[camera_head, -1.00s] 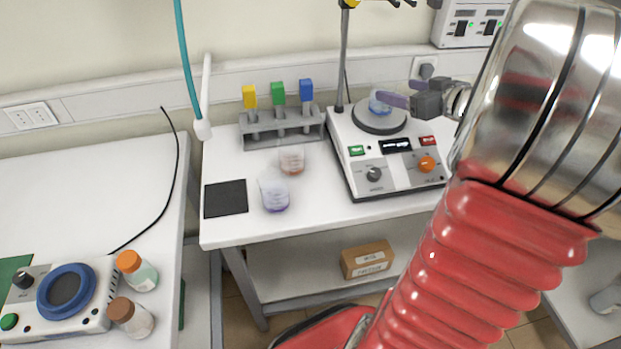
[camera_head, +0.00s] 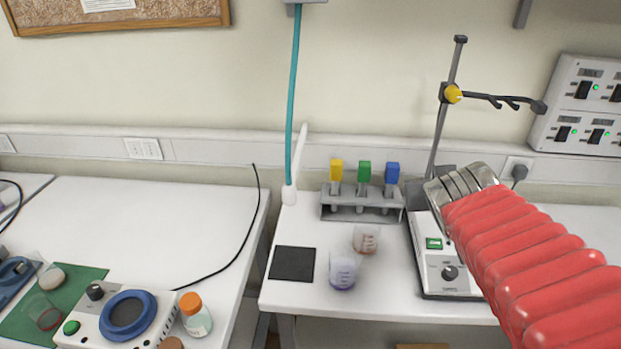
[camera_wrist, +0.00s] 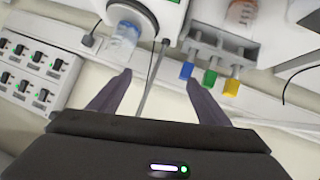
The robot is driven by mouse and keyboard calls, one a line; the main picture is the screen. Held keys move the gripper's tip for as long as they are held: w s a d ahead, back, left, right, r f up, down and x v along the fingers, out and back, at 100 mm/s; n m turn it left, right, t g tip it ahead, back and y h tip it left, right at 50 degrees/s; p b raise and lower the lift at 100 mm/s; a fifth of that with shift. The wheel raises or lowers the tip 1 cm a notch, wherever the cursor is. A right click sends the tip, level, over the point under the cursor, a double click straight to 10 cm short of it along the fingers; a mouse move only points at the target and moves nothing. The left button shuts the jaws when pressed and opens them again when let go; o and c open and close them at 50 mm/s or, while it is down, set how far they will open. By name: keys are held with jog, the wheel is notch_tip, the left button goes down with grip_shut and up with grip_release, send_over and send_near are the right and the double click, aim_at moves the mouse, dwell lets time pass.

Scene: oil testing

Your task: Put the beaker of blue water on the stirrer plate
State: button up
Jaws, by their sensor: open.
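The beaker of blue water (camera_wrist: 123,36) shows in the wrist view, appearing upside down, standing on the round plate of the stirrer (camera_wrist: 140,12). In the head view my red arm hides the beaker and the plate; only the left part of the stirrer's white body (camera_head: 436,262) shows. My gripper (camera_wrist: 158,77) is open in the wrist view, with empty space between its two purple-grey fingers. The beaker is apart from them, beyond the left fingertip.
A beaker of purple liquid (camera_head: 343,272) and one of reddish liquid (camera_head: 366,239) stand left of the stirrer. Behind them is a rack (camera_head: 340,208) with yellow, green and blue-topped items. A stand (camera_head: 447,110) rises behind the stirrer. A black mat (camera_head: 292,264) lies clear at left.

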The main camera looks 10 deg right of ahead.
jog(key=s+a+f+n+g+y, duration=0.1)
jog(key=s+a+f+g+y, duration=0.1)
jog(key=s+a, duration=0.4)
jog(key=s+a+f+n+g+y, duration=0.1)
jog(key=s+a+f, duration=0.4)
jog(key=a, duration=0.8)
jog(key=s+g+y, duration=0.1)
jog(key=s+y, duration=0.1)
jog(key=shift+s+f+n+y, duration=0.3)
jog(key=shift+n, duration=0.1)
jog(key=shift+a, duration=0.1)
jog(key=shift+c, duration=0.3)
